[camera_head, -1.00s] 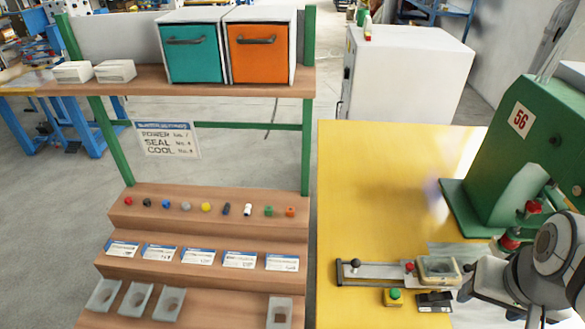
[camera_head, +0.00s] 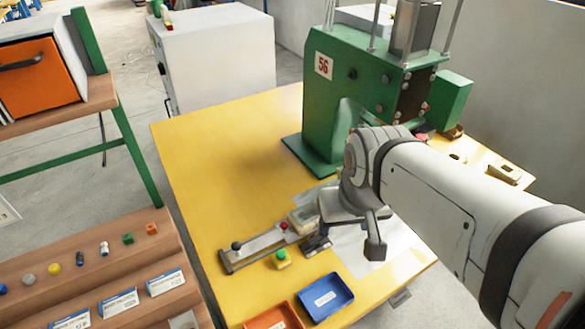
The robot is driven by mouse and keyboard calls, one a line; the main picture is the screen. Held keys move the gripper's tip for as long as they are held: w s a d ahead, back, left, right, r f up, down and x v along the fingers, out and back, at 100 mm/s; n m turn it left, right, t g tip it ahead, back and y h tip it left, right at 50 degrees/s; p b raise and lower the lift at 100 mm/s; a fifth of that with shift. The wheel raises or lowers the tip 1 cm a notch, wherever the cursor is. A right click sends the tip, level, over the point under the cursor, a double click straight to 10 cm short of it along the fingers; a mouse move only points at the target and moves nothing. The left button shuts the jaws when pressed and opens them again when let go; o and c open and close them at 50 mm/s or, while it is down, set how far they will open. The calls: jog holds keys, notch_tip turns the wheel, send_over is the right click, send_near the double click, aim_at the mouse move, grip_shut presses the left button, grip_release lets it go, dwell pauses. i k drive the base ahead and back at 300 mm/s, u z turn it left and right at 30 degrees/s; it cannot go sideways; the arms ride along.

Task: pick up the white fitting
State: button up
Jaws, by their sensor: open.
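The white fitting (camera_head: 104,248) is a small upright white piece on the top step of the wooden rack at the lower left. No object shows between the fingers. My gripper and arm hide part of the table behind them.
The yellow table (camera_head: 212,160) carries a green machine (camera_head: 330,110), a slide fixture (camera_head: 255,246), a green button (camera_head: 281,256), a blue tray (camera_head: 326,297) and an orange tray (camera_head: 273,318). A green rack post (camera_head: 138,165) rises behind the pieces. The table's left part is clear.

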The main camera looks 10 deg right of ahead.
aim_at(104, 246)
jog(key=z, duration=0.15)
jog(key=k, duration=0.55)
jog(key=u, duration=2.05)
jog(key=k, duration=0.6)
jog(key=z, duration=0.5)
jog(key=i, duration=0.95)
jog(key=u, duration=0.1)
